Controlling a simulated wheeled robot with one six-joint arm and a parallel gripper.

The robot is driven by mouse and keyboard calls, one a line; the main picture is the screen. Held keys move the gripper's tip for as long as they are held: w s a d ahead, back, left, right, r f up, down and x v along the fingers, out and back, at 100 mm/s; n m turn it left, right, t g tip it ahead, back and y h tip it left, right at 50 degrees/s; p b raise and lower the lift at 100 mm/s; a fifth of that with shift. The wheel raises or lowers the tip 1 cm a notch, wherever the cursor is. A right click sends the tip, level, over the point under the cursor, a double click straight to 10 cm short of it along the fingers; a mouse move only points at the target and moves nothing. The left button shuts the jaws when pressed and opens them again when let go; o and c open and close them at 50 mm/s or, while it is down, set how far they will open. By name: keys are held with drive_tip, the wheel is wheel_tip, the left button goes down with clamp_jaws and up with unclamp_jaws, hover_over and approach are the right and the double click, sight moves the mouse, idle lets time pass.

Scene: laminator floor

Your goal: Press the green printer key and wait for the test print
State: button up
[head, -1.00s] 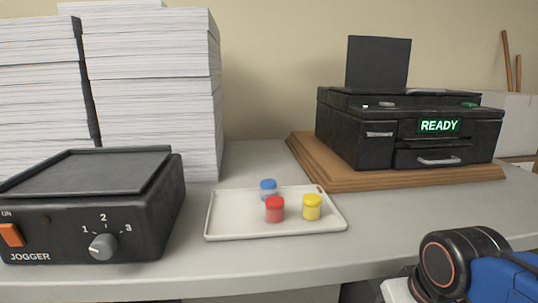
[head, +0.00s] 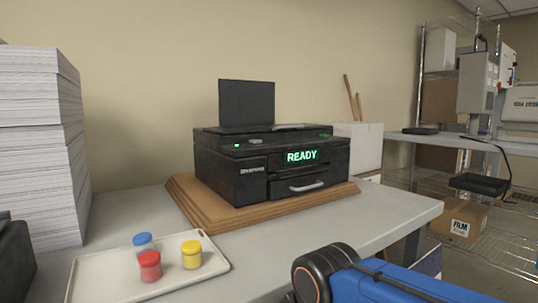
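The black printer (head: 262,165) stands on a wooden base (head: 215,212) on the grey table, with a dark upright panel (head: 247,103) at its back. Its display (head: 302,156) reads READY in green letters. A small lit spot (head: 237,146) and a small grey button (head: 254,141) show at the left of its top edge. A green key is too small to tell clearly at this distance. My gripper is not in view; only a blue and black part of my arm shows at the bottom, in front of the table.
A white tray (head: 90,288) holds blue (head: 142,240), red (head: 150,267) and yellow (head: 191,256) jars at the front left. Paper stacks (head: 40,150) stand at the left. A wire shelf (head: 505,245) with a FILM box (head: 462,220) is at the right. Table space right of the tray is clear.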

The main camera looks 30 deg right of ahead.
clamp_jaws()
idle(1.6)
